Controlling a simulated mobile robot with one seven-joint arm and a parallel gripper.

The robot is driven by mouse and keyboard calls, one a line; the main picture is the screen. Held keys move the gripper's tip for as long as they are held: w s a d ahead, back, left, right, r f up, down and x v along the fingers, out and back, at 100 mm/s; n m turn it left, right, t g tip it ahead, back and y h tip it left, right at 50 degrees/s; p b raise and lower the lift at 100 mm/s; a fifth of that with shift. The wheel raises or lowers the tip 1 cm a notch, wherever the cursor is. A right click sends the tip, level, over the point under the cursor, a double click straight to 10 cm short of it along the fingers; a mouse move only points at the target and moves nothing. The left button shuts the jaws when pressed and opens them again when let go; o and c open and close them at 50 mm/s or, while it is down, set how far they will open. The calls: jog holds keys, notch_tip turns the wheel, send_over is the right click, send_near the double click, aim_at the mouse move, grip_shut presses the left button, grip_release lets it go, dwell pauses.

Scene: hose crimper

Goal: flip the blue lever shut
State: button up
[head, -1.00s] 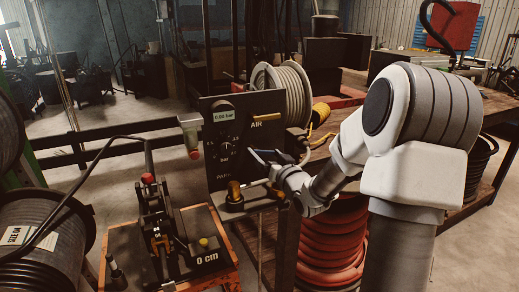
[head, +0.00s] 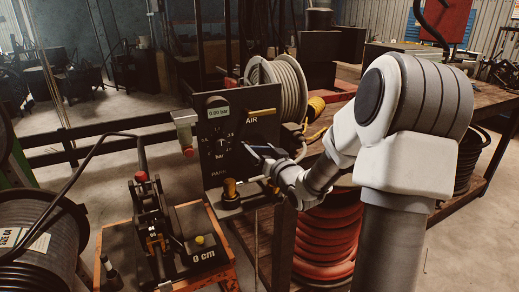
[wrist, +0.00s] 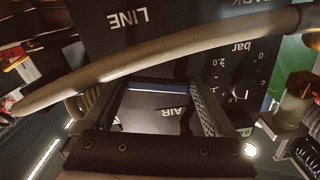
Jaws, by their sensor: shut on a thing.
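The blue lever shows in the wrist view as a short blue bar (wrist: 155,86) spanning between my two fingers, in front of the dark panel by the AIR label. My gripper (head: 262,152) is shut on this bar, at the right part of the control panel (head: 212,172). In the head view the fingers largely hide the lever, and its angle is hard to tell.
A yellow handle (head: 262,112) sticks out above my gripper. A pale hose (wrist: 130,65) crosses the wrist view close to the fingers. A hose reel (head: 282,88) stands behind the panel, and a red coil (head: 325,240) stands below my arm.

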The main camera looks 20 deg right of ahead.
jog(key=shift+d+f+n+b, duration=0.1)
jog(key=shift+n+b, duration=0.4)
jog(key=shift+b, duration=0.45)
jog(key=shift+r+n+b, duration=0.2)
jog(key=shift+n+b, duration=0.5)
jog(key=shift+r+n, duration=0.3)
jog(key=shift+n, duration=0.1)
jog(key=shift+d, duration=0.1)
jog(key=o, duration=1)
